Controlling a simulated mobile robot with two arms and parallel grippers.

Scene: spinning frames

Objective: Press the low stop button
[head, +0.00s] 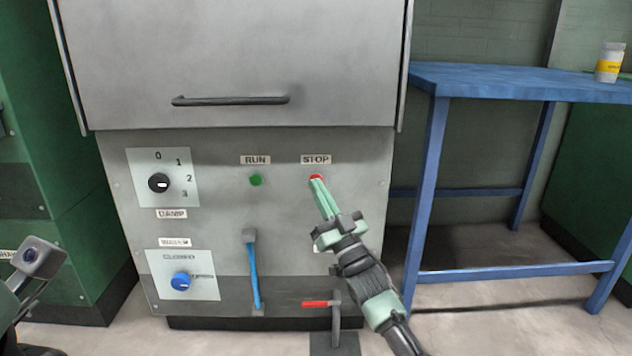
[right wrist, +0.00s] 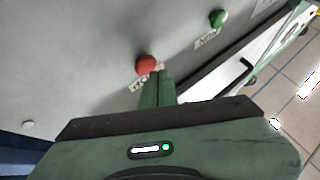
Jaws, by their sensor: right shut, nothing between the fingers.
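The red stop button (head: 316,177) sits under the STOP label on the grey machine's lower panel. It also shows in the right wrist view as a round red knob (right wrist: 146,64), partly beside its label. My right gripper (head: 317,183) is shut and empty, its green fingers pointing up at the panel. Its tips overlap the button's lower edge in the head view. In the right wrist view the fingertips (right wrist: 160,74) lie just beside the button; I cannot tell whether they touch it. Part of my left arm shows at the lower left, without its fingers.
A green RUN button (head: 256,180) is left of the stop button. A black dial (head: 158,183), a blue knob (head: 181,281), a blue-handled lever (head: 254,275) and a red-handled lever (head: 318,304) are nearby. A blue table (head: 500,82) stands to the right.

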